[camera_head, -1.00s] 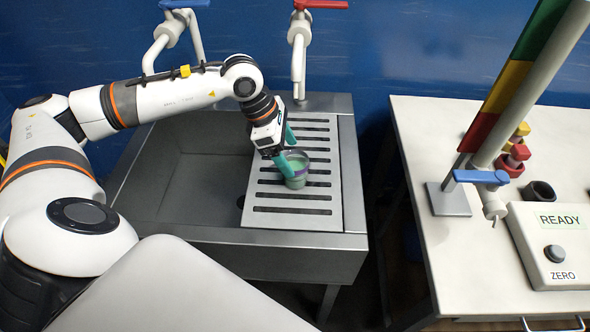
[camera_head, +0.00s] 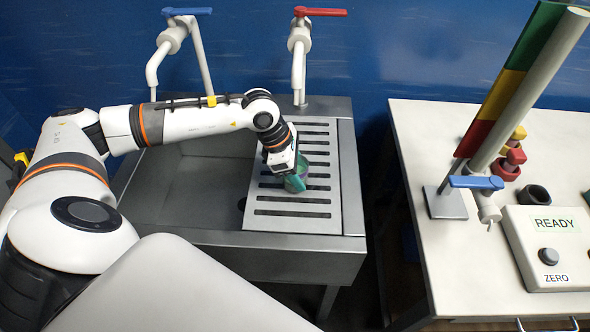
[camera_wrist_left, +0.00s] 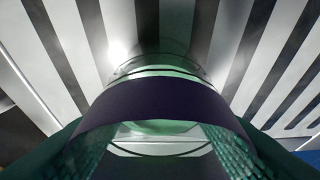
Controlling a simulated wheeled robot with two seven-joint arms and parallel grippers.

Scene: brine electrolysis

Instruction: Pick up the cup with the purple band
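The cup with the purple band (camera_head: 295,183) stands on the slatted drain rack (camera_head: 310,212) of the sink, partly hidden by my left gripper (camera_head: 293,178). In the left wrist view the cup's dark purple band (camera_wrist_left: 155,105) arches across the middle, with clear, greenish walls above and below it. The teal fingers of my left gripper (camera_wrist_left: 160,155) lie on either side of the cup, their textured pads facing it. Whether the pads press on the cup or stand just clear of it I cannot tell. My right gripper is not in view.
The sink basin (camera_head: 190,190) is left of the rack. Blue-handled (camera_head: 187,12) and red-handled (camera_head: 320,12) taps rise behind. To the right, beyond a gap, a white table (camera_head: 440,270) holds a coloured column, a dark ring and a READY box (camera_head: 553,245).

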